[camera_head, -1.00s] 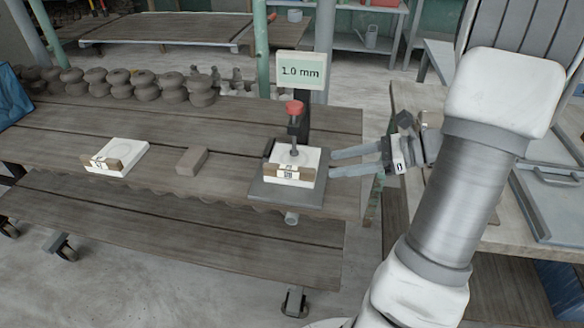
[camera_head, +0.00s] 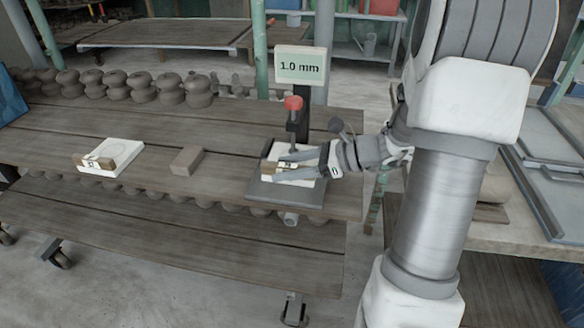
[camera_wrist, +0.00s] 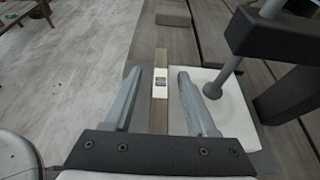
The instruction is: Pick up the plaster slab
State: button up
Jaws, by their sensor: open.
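A white plaster slab (camera_head: 278,151) lies on the dark base plate (camera_head: 258,192) of a gauge stand, under the probe. In the wrist view the slab (camera_wrist: 240,118) shows at the right, with the probe foot on it. A wooden strip with a label (camera_wrist: 160,85) runs along its edge. My gripper (camera_head: 276,165) is open, reaching in from the right over the slab; in the wrist view its fingers (camera_wrist: 158,72) are either side of the strip. I cannot tell whether they touch anything. Another white slab (camera_head: 122,152) with a labelled wooden strip lies at the table's left.
The gauge's red-topped post (camera_head: 293,104) and its 1.0 mm display (camera_head: 300,66) stand close behind my gripper. A grey-brown block (camera_head: 187,161) lies between the slabs. Several dark clay forms (camera_head: 142,86) line the back left. The table (camera_head: 225,135) is clear between these.

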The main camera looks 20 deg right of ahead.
grip_shut()
dwell(1.4)
